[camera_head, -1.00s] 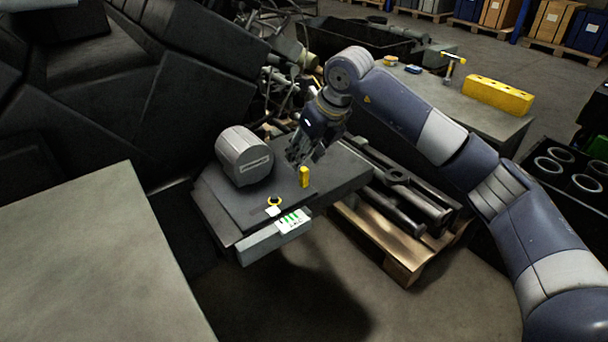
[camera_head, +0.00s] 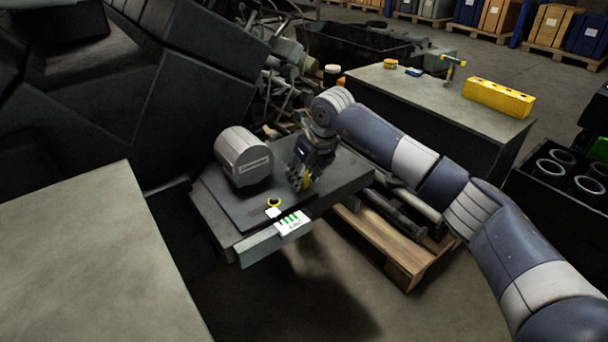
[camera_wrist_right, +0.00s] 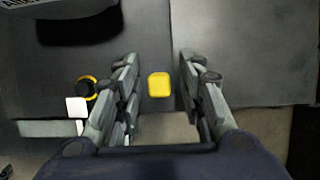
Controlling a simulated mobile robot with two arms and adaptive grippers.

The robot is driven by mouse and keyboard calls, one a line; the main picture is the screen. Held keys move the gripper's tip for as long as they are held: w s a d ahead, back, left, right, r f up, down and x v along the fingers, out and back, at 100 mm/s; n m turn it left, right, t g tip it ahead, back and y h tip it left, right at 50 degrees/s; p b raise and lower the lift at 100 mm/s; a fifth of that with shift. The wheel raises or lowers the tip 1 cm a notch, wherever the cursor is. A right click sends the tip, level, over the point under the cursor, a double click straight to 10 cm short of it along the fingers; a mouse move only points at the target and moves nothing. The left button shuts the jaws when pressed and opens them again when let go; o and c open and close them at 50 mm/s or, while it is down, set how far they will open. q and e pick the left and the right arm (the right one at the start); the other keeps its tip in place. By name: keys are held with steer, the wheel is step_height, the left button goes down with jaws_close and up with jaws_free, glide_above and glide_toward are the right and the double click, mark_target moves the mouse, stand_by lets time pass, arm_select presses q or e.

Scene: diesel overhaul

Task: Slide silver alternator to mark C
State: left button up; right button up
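The silver alternator (camera_head: 243,157) is a rounded grey block with a label plate, standing on the left part of a dark flat bench plate (camera_head: 335,183). A small upright yellow block (camera_wrist_right: 160,85) stands on the plate to its right. My right gripper (camera_head: 300,182) is low over the plate, pointing down. In the right wrist view its two fingers (camera_wrist_right: 158,80) are wide apart on either side of the yellow block, with gaps on both sides. The alternator's dark edge shows at that view's upper left. I cannot make out a mark C. My left gripper is not in view.
A yellow-black ring (camera_head: 274,202) and a small white tag (camera_head: 272,212) lie near the plate's front edge. A white card with green marks (camera_head: 292,223) is on the front. A wooden pallet (camera_head: 385,240) is to the right; a workbench (camera_head: 430,105) stands behind.

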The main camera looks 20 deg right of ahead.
jaws_close()
steer(key=shift+w+d, duration=0.15)
steer(key=shift+d, duration=0.2)
steer(key=shift+w+d+r, duration=0.1)
steer(key=shift+w+d, duration=0.15)
steer(key=shift+d, duration=0.4)
steer(key=shift+w+d+r, duration=0.1)
steer(key=shift+w+d, duration=0.1)
steer(key=shift+d, duration=0.4)
steer(key=shift+w+d+f, duration=0.2)
steer(key=shift+d, duration=0.25)
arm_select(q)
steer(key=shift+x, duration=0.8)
arm_select(e)
steer(key=shift+a, duration=0.1)
jaws_free()
steer(key=shift+s+a, duration=0.1)
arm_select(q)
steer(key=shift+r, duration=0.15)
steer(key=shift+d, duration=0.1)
arm_select(e)
steer(key=shift+r, duration=0.15)
